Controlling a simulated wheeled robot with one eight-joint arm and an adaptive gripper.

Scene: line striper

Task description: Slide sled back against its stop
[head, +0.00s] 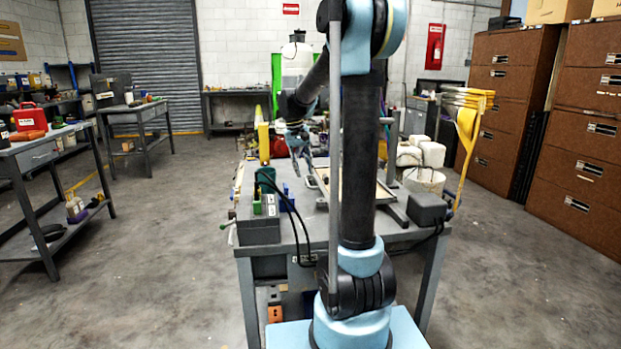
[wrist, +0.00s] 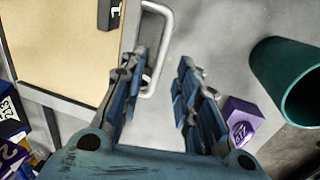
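In the wrist view, a tan panel with a grey metal edge (wrist: 62,45), seemingly the sled, fills the upper left. A pale U-shaped handle (wrist: 163,50) stands out from its right edge. My gripper (wrist: 160,68) is open, with the handle's outer bar between its two fingers in the picture. The left finger covers part of the handle's lower end; I cannot tell whether it touches. In the head view, a tan-surfaced frame (head: 388,192) on the workbench is partly hidden behind my arm. My gripper (head: 296,166) is small there, left of the frame. The stop cannot be made out.
A green cup (wrist: 290,82) and a purple block (wrist: 240,117) sit right of my gripper in the wrist view. The workbench (head: 290,237) also carries a grey box (head: 427,208).

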